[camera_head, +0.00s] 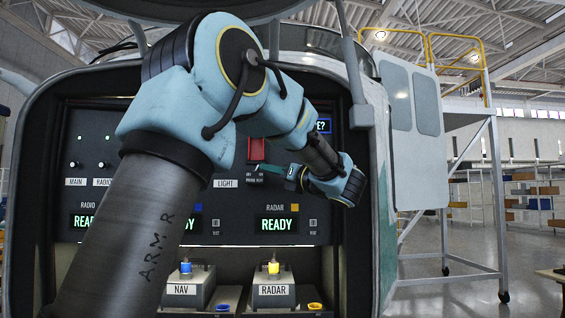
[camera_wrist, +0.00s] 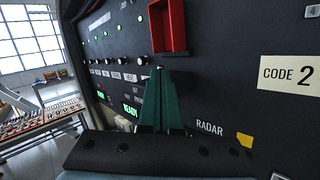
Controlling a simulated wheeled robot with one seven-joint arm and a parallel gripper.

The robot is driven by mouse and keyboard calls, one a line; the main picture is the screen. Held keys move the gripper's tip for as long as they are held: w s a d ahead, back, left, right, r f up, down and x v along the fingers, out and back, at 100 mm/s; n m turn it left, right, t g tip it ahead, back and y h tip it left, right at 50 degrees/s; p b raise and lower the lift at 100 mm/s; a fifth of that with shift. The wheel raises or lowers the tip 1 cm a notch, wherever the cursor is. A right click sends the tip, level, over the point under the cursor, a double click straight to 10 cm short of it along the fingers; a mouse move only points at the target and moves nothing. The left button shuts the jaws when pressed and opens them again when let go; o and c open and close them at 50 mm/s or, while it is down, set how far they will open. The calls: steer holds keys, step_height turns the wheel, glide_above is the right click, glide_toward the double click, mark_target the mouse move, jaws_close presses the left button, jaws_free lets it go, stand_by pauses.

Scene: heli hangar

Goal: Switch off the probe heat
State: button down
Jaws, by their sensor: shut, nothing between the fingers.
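The probe heat switch plate (camera_head: 254,177), with small ON and OFF marks, is on the dark panel. A red switch guard (camera_head: 256,150) sits just above it; in the wrist view the guard (camera_wrist: 168,26) is a hollow red frame standing out from the panel, apparently raised. My gripper (camera_head: 262,168) reaches in from the right, its green fingers shut and empty. In the wrist view the fingertips (camera_wrist: 161,72) are just below the guard, at or very near the switch. The fingers hide the switch lever there, so I cannot tell its position or whether they touch it.
Left on the panel are more switches with lit lamps (camera_head: 107,166). Below are READY displays (camera_head: 277,224) and a shelf with NAV (camera_head: 186,289) and RADAR (camera_head: 273,289) boxes. My arm covers the panel's middle. A wheeled stair platform (camera_head: 494,200) stands right.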

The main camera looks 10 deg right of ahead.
steer(key=shift+w+a, duration=0.35)
steer(key=shift+w, duration=0.15)
steer(key=shift+b, duration=0.5)
steer(key=shift+a+r+n+g+h+b, duration=0.15)
steer(key=shift+n+g+b, duration=0.35)
steer(key=shift+b, duration=0.5)
steer(key=shift+d+r+n+g+h+b, duration=0.15)
steer(key=shift+n+g+b, duration=0.15)
steer(key=shift+n+b, duration=0.5)
steer(key=n+g+h+b, duration=0.1)
steer(key=b, duration=0.1)
steer(key=a+r+n+g+h+b, duration=0.1)
steer(key=b, duration=0.1)
steer(key=shift+w+r+n+g+b, duration=0.1)
steer(key=shift+r+n+g+b, duration=0.05)
steer(key=shift+n+g+b, duration=0.2)
